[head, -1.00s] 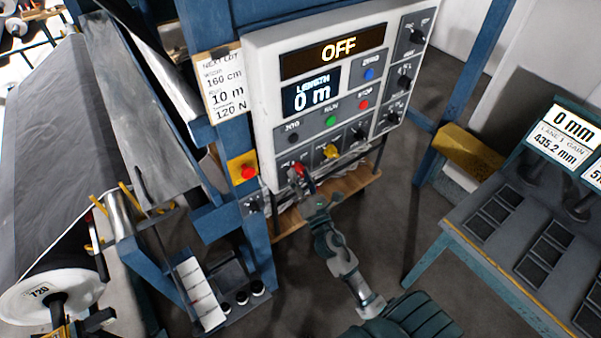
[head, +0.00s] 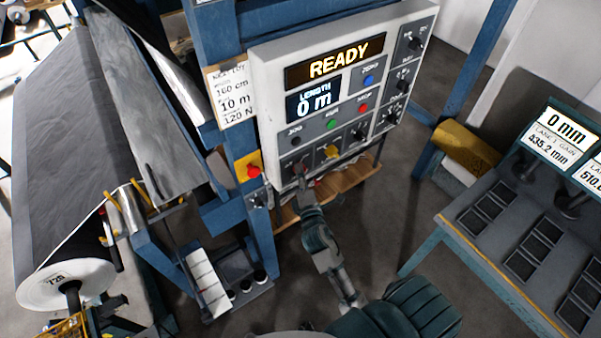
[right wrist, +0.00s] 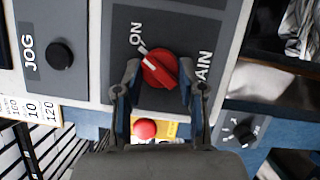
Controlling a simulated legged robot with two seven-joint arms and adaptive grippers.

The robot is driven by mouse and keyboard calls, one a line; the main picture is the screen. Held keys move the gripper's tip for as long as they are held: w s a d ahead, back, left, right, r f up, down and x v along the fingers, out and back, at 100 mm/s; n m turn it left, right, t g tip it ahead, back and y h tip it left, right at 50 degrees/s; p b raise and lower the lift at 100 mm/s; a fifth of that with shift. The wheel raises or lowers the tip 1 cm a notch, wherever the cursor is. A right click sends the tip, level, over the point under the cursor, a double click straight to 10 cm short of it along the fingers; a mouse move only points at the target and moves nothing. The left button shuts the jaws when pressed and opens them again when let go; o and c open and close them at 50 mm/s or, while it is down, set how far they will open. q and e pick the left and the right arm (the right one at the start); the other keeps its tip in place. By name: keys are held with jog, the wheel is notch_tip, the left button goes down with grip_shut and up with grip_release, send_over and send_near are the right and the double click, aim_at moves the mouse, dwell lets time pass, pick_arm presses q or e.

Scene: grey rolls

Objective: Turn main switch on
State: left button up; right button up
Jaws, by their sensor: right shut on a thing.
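The main switch is a red rotary knob (right wrist: 160,68) on a dark plate lettered "ON" and "MAIN" in the right wrist view. The white mark by the knob points toward "ON". My right gripper (right wrist: 158,88) has one finger on each side of the knob and is shut on it. In the head view my right gripper (head: 303,182) reaches the lower left corner of the white control panel (head: 262,100) and mostly hides the knob. The panel's upper display (head: 335,62) reads "READY". My left gripper is not in view.
A red button on a yellow plate (head: 253,171) sits left of the gripper, on the blue post. A desk with screens (head: 500,225) stands at the right.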

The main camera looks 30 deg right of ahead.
jog(key=shift+m+g, duration=0.3)
jog(key=shift+m, duration=0.7)
jog(key=o, duration=1.1)
jog(key=shift+d, duration=0.1)
jog(key=shift+o, duration=0.2)
jog(key=v, duration=1.2)
jog(key=shift+d+r, duration=0.1)
